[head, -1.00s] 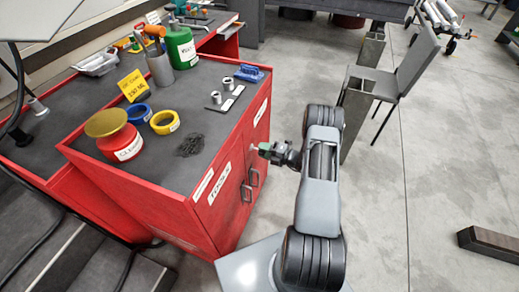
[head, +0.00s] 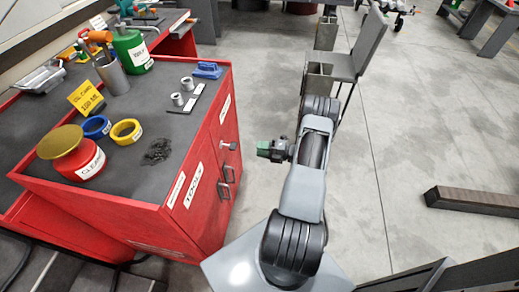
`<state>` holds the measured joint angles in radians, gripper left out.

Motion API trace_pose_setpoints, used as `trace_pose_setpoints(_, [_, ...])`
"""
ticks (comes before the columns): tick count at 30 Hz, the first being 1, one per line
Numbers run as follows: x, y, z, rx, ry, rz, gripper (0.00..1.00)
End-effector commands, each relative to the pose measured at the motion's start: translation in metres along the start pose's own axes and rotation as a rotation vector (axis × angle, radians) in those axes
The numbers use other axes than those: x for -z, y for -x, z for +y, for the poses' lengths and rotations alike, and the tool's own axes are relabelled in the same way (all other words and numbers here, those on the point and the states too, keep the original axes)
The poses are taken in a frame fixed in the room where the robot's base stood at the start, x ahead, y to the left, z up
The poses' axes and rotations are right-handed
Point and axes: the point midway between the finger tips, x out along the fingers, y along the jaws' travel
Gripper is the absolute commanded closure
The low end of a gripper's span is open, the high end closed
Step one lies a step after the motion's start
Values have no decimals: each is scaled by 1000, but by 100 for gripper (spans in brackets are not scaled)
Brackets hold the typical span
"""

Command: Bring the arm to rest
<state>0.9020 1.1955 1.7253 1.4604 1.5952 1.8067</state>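My arm reaches forward over the floor at the right of the red cabinet. My gripper (head: 270,150) points left, toward the cabinet's door side, and is small and dark with a green part at its tip. It is apart from the cabinet, with a gap of floor showing between. Whether its fingers are open or shut is too small to tell. I see nothing clearly held in it.
The red tool cabinet (head: 205,165) stands at left, with a red and gold tin (head: 78,160), blue ring (head: 97,127), yellow ring (head: 126,132) and green canister (head: 131,50) on top. A chair (head: 362,50) stands beyond my arm. A dark beam (head: 472,201) lies at right. Floor between is open.

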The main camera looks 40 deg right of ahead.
Motion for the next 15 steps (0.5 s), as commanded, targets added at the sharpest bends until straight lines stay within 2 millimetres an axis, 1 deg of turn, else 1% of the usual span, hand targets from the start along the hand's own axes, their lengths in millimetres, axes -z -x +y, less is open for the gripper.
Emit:
trace_pose_setpoints(11, [0,0,0,0,1,0,62])
trace_pose_setpoints(15, [0,0,-1,6,67,-1,62])
